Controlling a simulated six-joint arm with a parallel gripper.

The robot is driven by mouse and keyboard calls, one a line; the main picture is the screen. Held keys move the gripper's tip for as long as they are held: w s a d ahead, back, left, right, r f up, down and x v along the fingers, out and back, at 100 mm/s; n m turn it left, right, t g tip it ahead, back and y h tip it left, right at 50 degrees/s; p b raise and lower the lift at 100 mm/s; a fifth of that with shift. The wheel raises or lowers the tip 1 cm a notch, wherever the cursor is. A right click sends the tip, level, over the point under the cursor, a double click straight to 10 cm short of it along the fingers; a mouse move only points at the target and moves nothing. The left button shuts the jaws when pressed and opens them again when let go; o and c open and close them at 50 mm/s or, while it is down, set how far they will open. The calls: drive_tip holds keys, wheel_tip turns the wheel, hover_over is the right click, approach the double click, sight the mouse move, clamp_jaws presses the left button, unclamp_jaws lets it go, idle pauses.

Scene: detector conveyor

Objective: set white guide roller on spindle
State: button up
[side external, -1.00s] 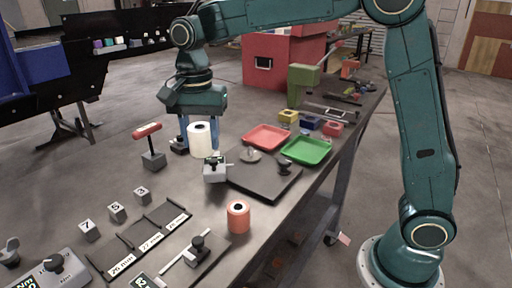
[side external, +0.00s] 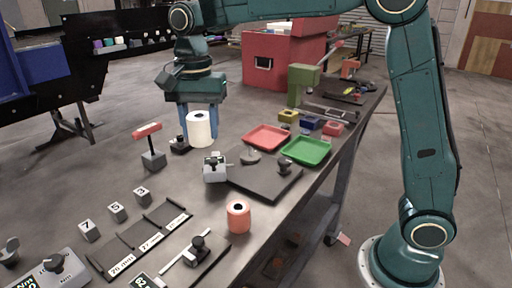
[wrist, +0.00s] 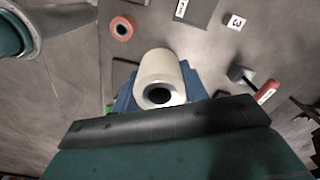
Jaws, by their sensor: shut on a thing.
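The white guide roller (side external: 199,130) is a white cylinder with a dark bore. My gripper (side external: 200,118) is shut on it, with blue fingers on both sides, and holds it upright above the table. The wrist view shows the roller (wrist: 161,68) between the blue fingers, its bore facing the camera. A dark base plate (side external: 262,180) lies to the right of the roller, with a small grey round piece (side external: 251,157) and a black knob (side external: 284,167) on it. I cannot tell for sure which part is the spindle.
A grey clamp block (side external: 214,170) stands at the plate's left edge. An orange roller (side external: 238,217) stands near the table's front edge. A red tray (side external: 267,138) and green tray (side external: 306,151) lie behind the plate. A red-handled post (side external: 152,158) stands at left.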

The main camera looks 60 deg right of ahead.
drive_tip(key=w+d+f, duration=0.1)
drive_tip(key=d+f, duration=0.1)
drive_tip(key=d, duration=0.5)
drive_tip(key=w+d+f, duration=0.1)
drive_tip(key=d+f, duration=0.2)
drive_tip(key=d, duration=0.5)
drive_tip(key=w+d+f, duration=0.2)
drive_tip(key=d, duration=0.6)
drive_tip(key=shift+f, duration=0.35)
drive_tip(key=shift+a+f, duration=0.1)
drive_tip(key=shift+f, duration=0.15)
drive_tip(key=shift+f, duration=1.95)
drive_tip(key=shift+f, duration=2.15)
idle(0.6)
drive_tip(key=o, duration=1.2)
